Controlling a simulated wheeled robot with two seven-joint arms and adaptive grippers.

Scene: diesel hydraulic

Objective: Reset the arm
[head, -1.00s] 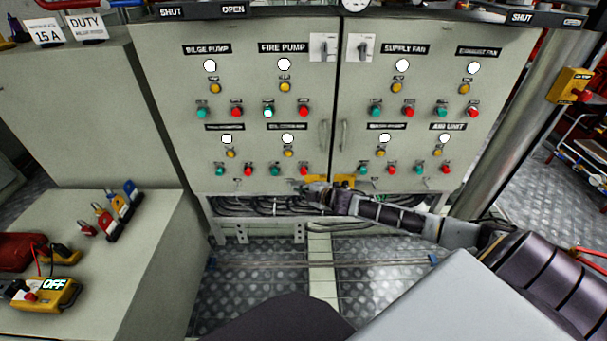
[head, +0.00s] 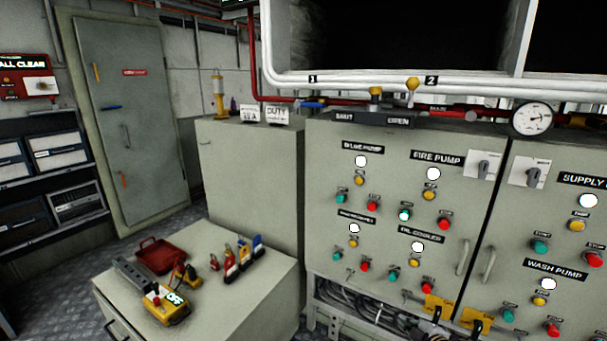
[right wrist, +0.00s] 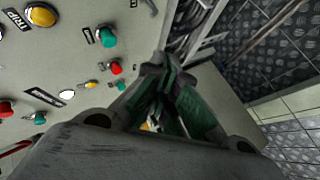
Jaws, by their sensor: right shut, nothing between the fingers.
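Yellow parts (head: 476,321) sit at the cabinet's lower edge near the gripper. My left gripper is not in view.
A low grey bench (head: 110,283) at left holds a yellow meter (head: 168,312), a red case (head: 160,256) and several padlocks. Cables (head: 370,328) hang under the cabinet. White and red pipes (head: 400,84) run above it. Chequered floor (right wrist: 232,45) lies beside the cabinet.

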